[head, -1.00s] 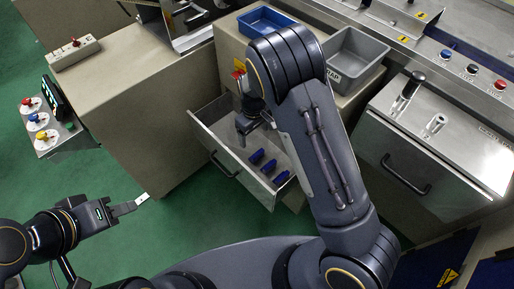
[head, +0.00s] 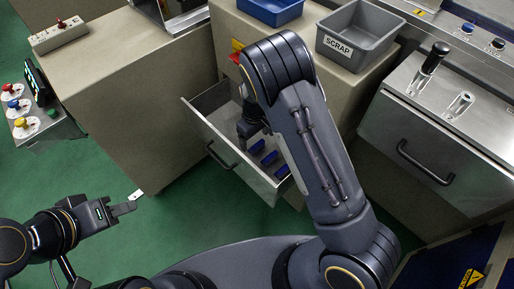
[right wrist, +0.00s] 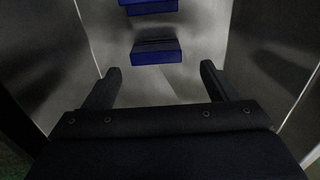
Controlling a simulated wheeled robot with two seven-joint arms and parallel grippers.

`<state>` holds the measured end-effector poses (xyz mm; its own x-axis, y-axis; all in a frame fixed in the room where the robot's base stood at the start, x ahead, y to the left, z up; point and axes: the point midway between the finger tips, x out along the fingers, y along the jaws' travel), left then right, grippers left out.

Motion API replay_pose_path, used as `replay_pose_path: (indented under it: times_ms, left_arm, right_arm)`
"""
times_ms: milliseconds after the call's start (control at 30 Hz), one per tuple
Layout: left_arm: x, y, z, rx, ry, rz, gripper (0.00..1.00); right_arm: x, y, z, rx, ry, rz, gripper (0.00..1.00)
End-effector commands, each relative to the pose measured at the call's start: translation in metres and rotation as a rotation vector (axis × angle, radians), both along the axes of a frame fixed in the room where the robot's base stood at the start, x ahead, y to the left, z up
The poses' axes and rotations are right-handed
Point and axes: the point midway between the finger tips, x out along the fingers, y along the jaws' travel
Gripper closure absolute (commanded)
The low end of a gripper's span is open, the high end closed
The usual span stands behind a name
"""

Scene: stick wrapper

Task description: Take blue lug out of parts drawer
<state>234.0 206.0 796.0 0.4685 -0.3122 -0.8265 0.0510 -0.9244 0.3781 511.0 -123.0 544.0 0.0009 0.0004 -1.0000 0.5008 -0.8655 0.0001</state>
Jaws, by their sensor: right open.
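The parts drawer (head: 226,150) is pulled open from the beige cabinet. Several blue lugs lie in a row on its floor, one of them (head: 269,158) in the middle of the row. My right gripper (head: 246,134) reaches down into the drawer, beside the end of the row. In the right wrist view my right gripper (right wrist: 160,72) is open and empty. One blue lug (right wrist: 156,52) lies just ahead of the gap between its fingertips, with another lug (right wrist: 150,7) beyond. My left gripper (head: 134,202) hangs over the green floor at left; its opening is unclear.
The drawer's metal walls (right wrist: 270,55) rise on both sides of my right gripper. A grey SCRAP bin (head: 359,45) and a blue tray (head: 270,10) stand on the cabinet top. A closed steel drawer (head: 410,155) is at right. Green floor lies open at left.

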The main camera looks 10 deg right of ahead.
Motion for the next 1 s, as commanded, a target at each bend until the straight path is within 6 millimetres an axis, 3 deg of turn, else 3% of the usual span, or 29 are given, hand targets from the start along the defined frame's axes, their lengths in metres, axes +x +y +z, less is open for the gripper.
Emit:
replay_pose_path:
  times_ms: [200, 533, 900, 1000]
  left_arm:
    - [0.0, 0.0, -0.011, 0.0, 0.0, 0.0, 0.64]
    - [0.0, 0.0, -0.011, 0.0, 0.0, 0.0, 0.64]
    - [0.0, 0.0, -0.011, 0.0, 0.0, 0.0, 0.64]
    - [0.0, 0.0, -0.011, 0.0, 0.0, 0.0, 0.64]
  right_arm:
    - [0.0, -0.005, -0.035, -0.002, 0.001, -0.001, 0.2]
    - [0.001, -0.005, -0.041, 0.0, -0.001, -0.001, 0.2]
    - [0.001, -0.005, -0.041, -0.001, -0.001, -0.001, 0.67]
    - [0.001, -0.005, -0.041, -0.001, -0.001, -0.001, 0.67]
